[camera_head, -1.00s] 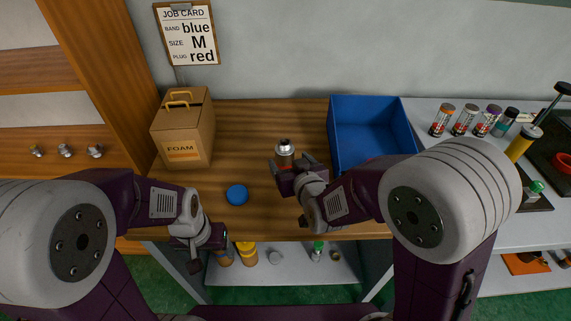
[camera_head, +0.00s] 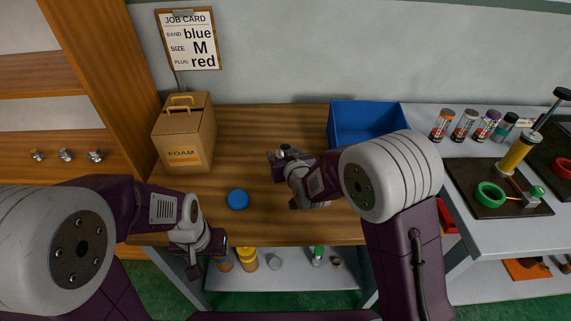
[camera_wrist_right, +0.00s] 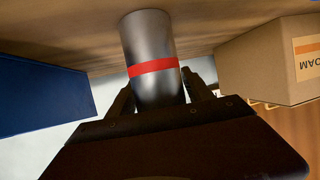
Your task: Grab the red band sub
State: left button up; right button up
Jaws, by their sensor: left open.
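The red band sub (camera_wrist_right: 152,68) is a dark grey metal cylinder with a red ring, upright on the wooden bench in the right wrist view. My right gripper (camera_wrist_right: 158,92) has one finger on each side of it near the red ring. Whether the fingers press on it or stand just clear, I cannot tell. In the head view the sub's top (camera_head: 284,148) shows at my right gripper (camera_head: 281,163), which hides the rest. My left gripper (camera_head: 194,270) is open and empty, low at the bench's front edge.
A blue disc (camera_head: 237,199) lies on the bench (camera_head: 250,130). A foam box (camera_head: 185,138) stands at the left and a blue bin (camera_head: 366,122) at the right. Several banded canisters (camera_head: 464,124) and a vise (camera_head: 517,153) are on the grey counter. A job card (camera_head: 188,38) hangs behind.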

grip_shut()
notch_tip(320, 180, up, 10)
jog(key=p, duration=0.2)
